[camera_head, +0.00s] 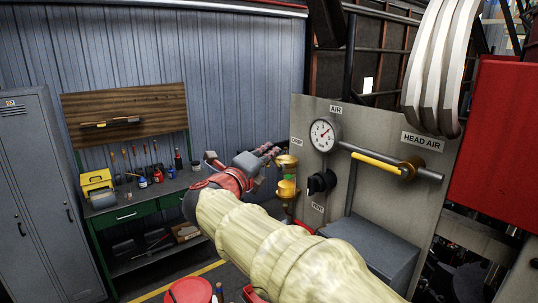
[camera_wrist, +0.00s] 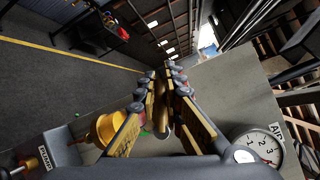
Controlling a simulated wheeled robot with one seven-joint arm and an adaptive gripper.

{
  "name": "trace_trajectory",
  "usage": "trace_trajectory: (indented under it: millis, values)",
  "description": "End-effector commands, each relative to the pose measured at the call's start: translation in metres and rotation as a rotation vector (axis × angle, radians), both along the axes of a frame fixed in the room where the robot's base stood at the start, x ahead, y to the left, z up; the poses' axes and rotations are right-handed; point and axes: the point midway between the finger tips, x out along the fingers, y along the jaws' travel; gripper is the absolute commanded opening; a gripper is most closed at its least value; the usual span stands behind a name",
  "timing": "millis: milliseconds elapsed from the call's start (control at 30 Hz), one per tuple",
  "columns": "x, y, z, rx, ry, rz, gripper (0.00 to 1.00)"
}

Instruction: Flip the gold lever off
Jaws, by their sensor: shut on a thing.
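A gold lever (camera_head: 287,161) stands out from the left part of the grey panel, under the DROP label. A rounded gold part (camera_head: 287,188) sits just below it; a yellow-gold round part also shows in the wrist view (camera_wrist: 105,128). My gripper (camera_head: 271,152) reaches the lever from the left in the head view. In the wrist view my gripper (camera_wrist: 164,72) has its fingers close together around a narrow gold-brown piece (camera_wrist: 161,118), which appears to be the lever. The fingers hide most of that piece, so its exact tilt cannot be told.
The panel (camera_head: 360,120) carries a pressure gauge (camera_head: 323,134), a black knob (camera_head: 321,182) and a yellow handle (camera_head: 376,159) on the HEAD AIR pipe. A grey box (camera_head: 370,250) stands below. A workbench (camera_head: 130,208) and locker (camera_head: 40,190) are at the left.

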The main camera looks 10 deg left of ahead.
Motion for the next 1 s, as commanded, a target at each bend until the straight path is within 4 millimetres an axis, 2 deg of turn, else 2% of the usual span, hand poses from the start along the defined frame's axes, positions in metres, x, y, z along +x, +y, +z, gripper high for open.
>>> trace_trajectory:
  millis: [400,700,733,1000]
  values:
    - [0.0013,0.0016,-0.0040,-0.090,0.081,0.000,0.00]
    - [0.0013,0.0017,-0.0066,-0.095,0.086,0.000,0.00]
    - [0.0014,0.0017,-0.0066,-0.095,0.086,0.000,0.09]
    - [0.0014,0.0017,-0.0067,-0.095,0.086,0.000,0.25]
